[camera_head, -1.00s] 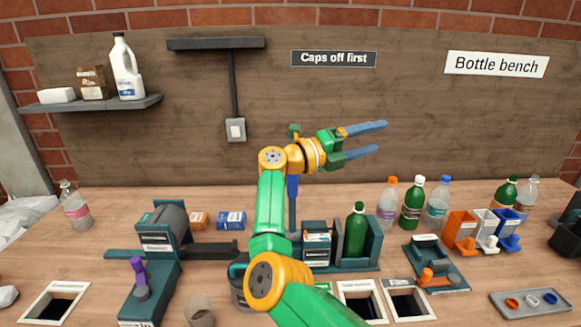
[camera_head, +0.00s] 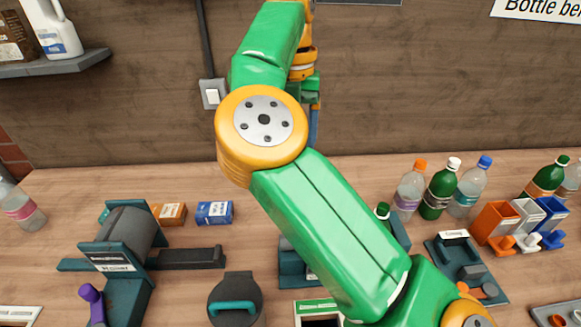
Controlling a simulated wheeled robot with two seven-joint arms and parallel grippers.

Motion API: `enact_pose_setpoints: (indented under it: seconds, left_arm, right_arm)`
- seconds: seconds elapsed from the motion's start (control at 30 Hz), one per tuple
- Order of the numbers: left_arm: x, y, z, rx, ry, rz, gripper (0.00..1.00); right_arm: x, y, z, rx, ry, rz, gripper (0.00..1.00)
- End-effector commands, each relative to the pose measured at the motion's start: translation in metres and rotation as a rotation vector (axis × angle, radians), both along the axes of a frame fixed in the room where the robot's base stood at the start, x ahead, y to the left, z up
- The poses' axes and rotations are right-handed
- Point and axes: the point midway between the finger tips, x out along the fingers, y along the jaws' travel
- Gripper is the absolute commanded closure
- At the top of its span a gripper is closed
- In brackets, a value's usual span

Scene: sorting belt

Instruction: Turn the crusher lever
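A teal and dark grey machine (camera_head: 125,236) with a drum-like body stands at the left of the bench; its label is too blurred to read surely. A lever with a purple grip (camera_head: 92,298) stands upright at its front, and its lower end is cut off by the picture edge. My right arm crosses the middle of the view from the lower right. Part of its gripper (camera_head: 314,125) shows behind my arm near the back wall, with blue finger parts pointing down. It is far from the lever, and its opening is hidden. My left gripper is not in view.
A dark round lid (camera_head: 222,289) with a teal handle lies right of the machine. A blue box (camera_head: 214,213) and an orange box (camera_head: 169,214) sit behind. Several bottles and coloured bins (camera_head: 497,222) stand at right. My arm hides the bench middle.

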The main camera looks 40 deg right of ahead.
Motion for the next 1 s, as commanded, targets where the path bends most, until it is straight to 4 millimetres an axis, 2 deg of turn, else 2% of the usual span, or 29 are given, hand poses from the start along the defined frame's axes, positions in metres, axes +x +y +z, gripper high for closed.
enact_pose_setpoints:
  seconds: [0.03, 0.1, 0.33, 0.47, 0.57, 0.7, 0.97, 1.0]
  left_arm:
    - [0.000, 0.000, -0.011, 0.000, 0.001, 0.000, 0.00]
    - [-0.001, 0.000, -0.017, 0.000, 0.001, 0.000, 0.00]
    - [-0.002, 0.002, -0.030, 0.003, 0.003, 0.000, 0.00]
    - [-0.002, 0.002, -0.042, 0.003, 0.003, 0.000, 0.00]
    - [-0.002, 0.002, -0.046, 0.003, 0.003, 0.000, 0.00]
    - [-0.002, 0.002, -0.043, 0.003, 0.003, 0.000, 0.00]
    - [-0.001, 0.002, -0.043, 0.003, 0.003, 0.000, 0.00]
    - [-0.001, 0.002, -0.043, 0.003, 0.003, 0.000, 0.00]
  right_arm:
    - [0.000, 0.000, -0.011, -0.001, 0.001, -0.001, 0.31]
    - [0.000, 0.000, -0.017, -0.002, 0.001, -0.001, 0.31]
    - [-0.001, -0.001, -0.031, -0.003, 0.003, -0.003, 0.31]
    - [-0.001, -0.001, -0.057, -0.004, 0.005, -0.005, 0.31]
    - [-0.001, 0.000, -0.076, -0.003, 0.005, -0.005, 0.31]
    - [-0.001, 0.000, -0.091, -0.003, 0.003, -0.003, 0.31]
    - [-0.001, -0.001, -0.097, -0.005, 0.001, -0.002, 0.31]
    - [-0.001, -0.001, -0.097, -0.005, 0.001, -0.002, 0.33]
